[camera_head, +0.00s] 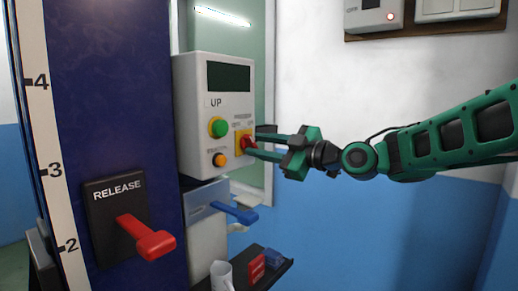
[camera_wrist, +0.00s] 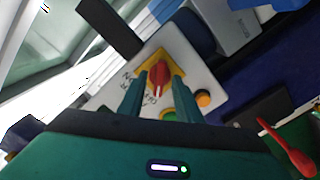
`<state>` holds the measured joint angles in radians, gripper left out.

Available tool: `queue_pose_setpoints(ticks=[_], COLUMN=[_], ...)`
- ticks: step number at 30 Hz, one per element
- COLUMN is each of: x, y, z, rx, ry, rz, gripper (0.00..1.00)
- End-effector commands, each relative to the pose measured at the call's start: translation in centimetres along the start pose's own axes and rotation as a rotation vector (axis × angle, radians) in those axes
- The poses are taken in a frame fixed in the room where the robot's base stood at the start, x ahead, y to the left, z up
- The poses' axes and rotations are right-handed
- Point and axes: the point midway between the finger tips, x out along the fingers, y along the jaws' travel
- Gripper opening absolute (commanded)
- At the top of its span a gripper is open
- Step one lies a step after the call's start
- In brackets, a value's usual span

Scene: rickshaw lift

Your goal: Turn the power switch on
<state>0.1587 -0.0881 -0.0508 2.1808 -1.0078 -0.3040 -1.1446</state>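The power switch is a red rotary knob (camera_head: 247,144) on a yellow plate, at the lower right of the light grey control box (camera_head: 190,115). In the wrist view the red knob (camera_wrist: 159,71) shows at the fingertips. My gripper (camera_head: 251,146) reaches in from the right, with its two green fingers apart. In the wrist view my gripper (camera_wrist: 156,78) has one finger on either side of the knob. I cannot tell whether the fingers touch it. Lettering beside the knob is partly hidden by the fingers.
A green button (camera_head: 218,127) and an orange button (camera_head: 219,160) sit left of the knob. A blue lever (camera_head: 237,212) projects below the box. A red release lever (camera_head: 146,237) stands on the dark blue column.

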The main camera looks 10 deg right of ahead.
Motion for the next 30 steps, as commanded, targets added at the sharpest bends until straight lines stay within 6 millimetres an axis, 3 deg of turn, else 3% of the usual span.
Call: queue_pose_setpoints(ticks=[10, 14, 15, 30], x=[0.42, 0.41, 0.4, 0.38], y=[0.0, 0.0, 0.0, 0.0], z=[-0.05, -0.04, -0.04, -0.02], rx=[0.0, 0.0, 0.0, 0.1], ry=[0.001, 0.0, 0.0, 0.0], rz=[0.0, 0.0, 0.0, 0.0], gripper=[0.31, 0.03, 0.0, 0.0])
